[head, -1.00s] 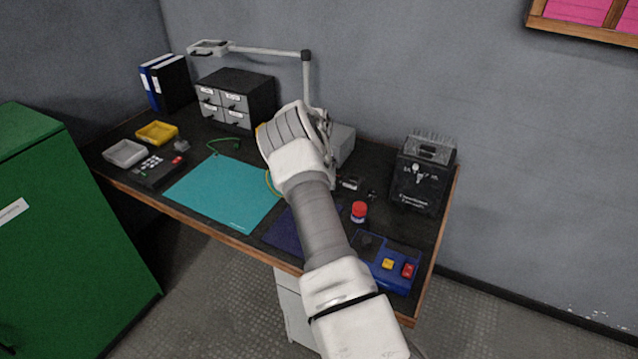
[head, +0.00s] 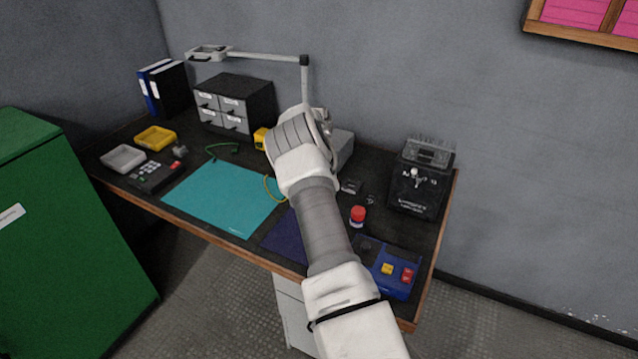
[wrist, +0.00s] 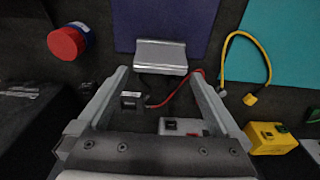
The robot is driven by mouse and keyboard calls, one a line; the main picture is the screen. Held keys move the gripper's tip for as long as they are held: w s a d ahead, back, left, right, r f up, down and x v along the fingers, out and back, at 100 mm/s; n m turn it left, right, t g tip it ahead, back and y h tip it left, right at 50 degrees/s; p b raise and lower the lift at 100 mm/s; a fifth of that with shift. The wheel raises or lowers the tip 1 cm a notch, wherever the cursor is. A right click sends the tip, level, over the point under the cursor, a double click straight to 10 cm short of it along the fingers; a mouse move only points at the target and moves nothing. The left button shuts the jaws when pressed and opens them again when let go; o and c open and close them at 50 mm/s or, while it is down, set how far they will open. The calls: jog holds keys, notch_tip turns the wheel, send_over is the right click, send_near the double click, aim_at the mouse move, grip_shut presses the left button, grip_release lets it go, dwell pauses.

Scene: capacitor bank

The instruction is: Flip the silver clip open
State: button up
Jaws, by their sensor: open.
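A silver metal piece (wrist: 161,56), which looks like the clip, lies at the edge of the navy mat (wrist: 190,22) in the wrist view. My gripper (wrist: 160,75) is open, with its two fingers on either side of the lower part of the silver piece in the picture. Nothing is held. I cannot tell the height of the fingertips above the piece or whether they touch it. A small black block (wrist: 132,100) with a red wire shows between the fingers. In the head view my arm hides the silver piece and the fingers.
A red-capped bottle (wrist: 68,42) stands left of the fingers in the wrist view. A yellow cable (wrist: 262,62) and a yellow box (wrist: 270,138) lie to the right. In the head view, a black case (head: 420,185) and a blue button box (head: 388,270) stand right of my arm.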

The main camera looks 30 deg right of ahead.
notch_tip(320, 180, up, 16)
jog(key=a, duration=0.1)
jog(key=shift+s+a+r+p, duration=0.25)
jog(key=shift+s+p, duration=0.15)
jog(key=shift+p, duration=0.05)
jog(key=s+a+r+n+t+y, duration=0.1)
jog(key=s+a+r+n, duration=0.1)
jog(key=s+a+r, duration=0.6)
jog(key=s+a+r+n+t, duration=0.25)
jog(key=s+a+r, duration=0.45)
jog(key=r, duration=0.4)
jog(key=s+a+f+n+p, duration=0.1)
jog(key=s+a+n, duration=0.2)
jog(key=s+a, duration=0.4)
jog(key=s+a+f+n+t, duration=0.1)
jog(key=s+a+n, duration=0.3)
jog(key=s, duration=1)
jog(key=a, duration=0.3)
jog(key=shift+s+p, duration=0.35)
